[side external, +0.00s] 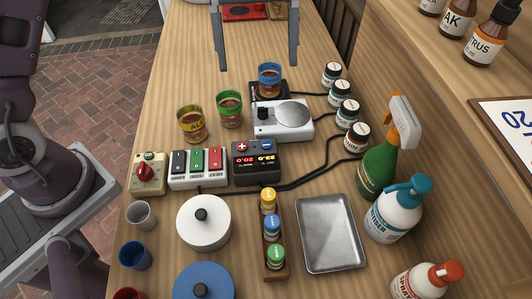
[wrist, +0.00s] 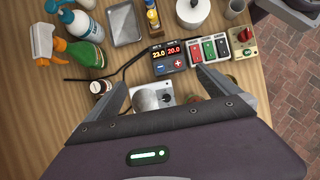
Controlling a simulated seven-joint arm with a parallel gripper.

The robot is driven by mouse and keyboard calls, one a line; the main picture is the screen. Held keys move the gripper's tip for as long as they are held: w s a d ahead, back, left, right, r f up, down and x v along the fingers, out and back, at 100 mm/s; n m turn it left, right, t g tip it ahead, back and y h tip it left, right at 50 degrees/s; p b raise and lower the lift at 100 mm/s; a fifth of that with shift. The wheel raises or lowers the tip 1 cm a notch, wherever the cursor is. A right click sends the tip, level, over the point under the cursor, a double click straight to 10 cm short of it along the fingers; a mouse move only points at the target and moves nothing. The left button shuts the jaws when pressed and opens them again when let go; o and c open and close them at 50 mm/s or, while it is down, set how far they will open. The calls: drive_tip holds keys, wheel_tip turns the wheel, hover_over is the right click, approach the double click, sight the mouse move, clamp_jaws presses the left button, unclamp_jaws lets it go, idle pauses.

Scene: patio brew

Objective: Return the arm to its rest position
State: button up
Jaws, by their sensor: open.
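My gripper (side external: 258,58) is at the top of the side external view, above the far part of the wooden table (side external: 178,95). Its two fingers are wide apart with nothing between them. In the wrist view my gripper (wrist: 160,100) is also open, with its fingers framing a white device with a round metal plate (wrist: 146,100) on the table below. The fingers appear clear of the table and its objects. My arm's rest position is not marked in either view.
Three banded glasses of brown liquid (side external: 229,112) stand near the white device. Control boxes (side external: 198,168), a white lidded pot (side external: 203,222), a metal tray (side external: 330,235), small jars (side external: 343,110) and spray bottles (side external: 377,170) crowd the table. Cables run between them. The far left tabletop is clear.

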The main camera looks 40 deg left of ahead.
drive_tip(key=x, duration=1)
drive_tip(key=shift+w+d+f, duration=0.2)
drive_tip(key=shift+f, duration=0.15)
drive_tip(key=s+a+r+m+t, duration=0.1)
drive_tip(key=a+r, duration=0.2)
drive_tip(key=r, duration=0.4)
drive_tip(key=a+r+m+t, duration=0.1)
drive_tip(key=a+r, duration=0.2)
drive_tip(key=r, duration=0.4)
drive_tip(key=s+a+m+t+y, duration=0.2)
drive_tip(key=s+a+m+t, duration=0.1)
drive_tip(key=s, duration=0.6)
drive_tip(key=s+a+m+t+y, duration=0.1)
drive_tip(key=s+a+m+t, duration=0.2)
drive_tip(key=s, duration=0.6)
drive_tip(key=shift+s+a+r+m+t+y, duration=0.15)
drive_tip(key=shift+a+r+m+t+y, duration=0.2)
drive_tip(key=shift+a+t, duration=0.45)
drive_tip(key=shift+a, duration=0.1)
clamp_jaws()
